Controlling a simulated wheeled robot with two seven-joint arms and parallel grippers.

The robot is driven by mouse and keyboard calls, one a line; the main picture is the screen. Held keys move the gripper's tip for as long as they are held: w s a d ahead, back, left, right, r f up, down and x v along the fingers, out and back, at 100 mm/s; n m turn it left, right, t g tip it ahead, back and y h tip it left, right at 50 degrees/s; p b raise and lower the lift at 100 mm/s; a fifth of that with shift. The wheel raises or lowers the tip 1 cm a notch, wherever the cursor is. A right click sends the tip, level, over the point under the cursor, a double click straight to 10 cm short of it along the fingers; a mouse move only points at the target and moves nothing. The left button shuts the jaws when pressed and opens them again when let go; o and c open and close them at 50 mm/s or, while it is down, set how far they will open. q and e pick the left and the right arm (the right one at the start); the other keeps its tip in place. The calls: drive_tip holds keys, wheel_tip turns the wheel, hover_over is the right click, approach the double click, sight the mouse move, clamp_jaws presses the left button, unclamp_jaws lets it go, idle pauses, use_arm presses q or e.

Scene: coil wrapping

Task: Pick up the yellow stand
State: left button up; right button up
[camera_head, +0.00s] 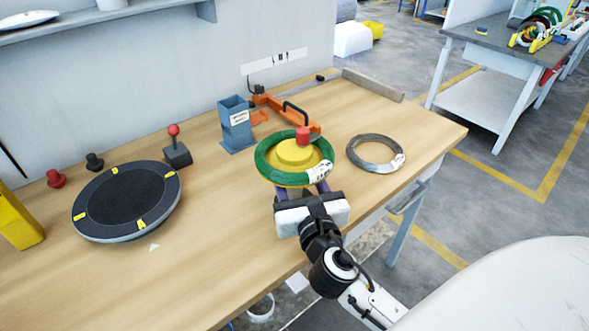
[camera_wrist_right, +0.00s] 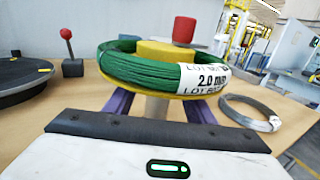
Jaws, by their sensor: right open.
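The yellow stand (camera_head: 295,152) is upright near the table's front edge, with a round yellow top and a pale stem (camera_wrist_right: 157,106) below. A green wire coil (camera_head: 264,167) with a white label lies around its top; it also shows in the right wrist view (camera_wrist_right: 140,70). My right gripper (camera_head: 305,187) comes from the front, below the coil. Its purple fingers (camera_wrist_right: 158,104) are open, one on each side of the stem. Whether they touch it cannot be told. The stem is mostly hidden in the head view. My left gripper is not in view.
A grey wire coil (camera_head: 359,162) lies to the right. A red knob (camera_head: 302,136) and an orange tool (camera_head: 274,103) are behind the stand. A blue holder (camera_head: 236,130), a red-knobbed lever (camera_head: 177,152) and a dark round turntable (camera_head: 125,196) are to the left.

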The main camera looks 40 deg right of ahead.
clamp_jaws()
drive_tip(key=shift+r, duration=0.2)
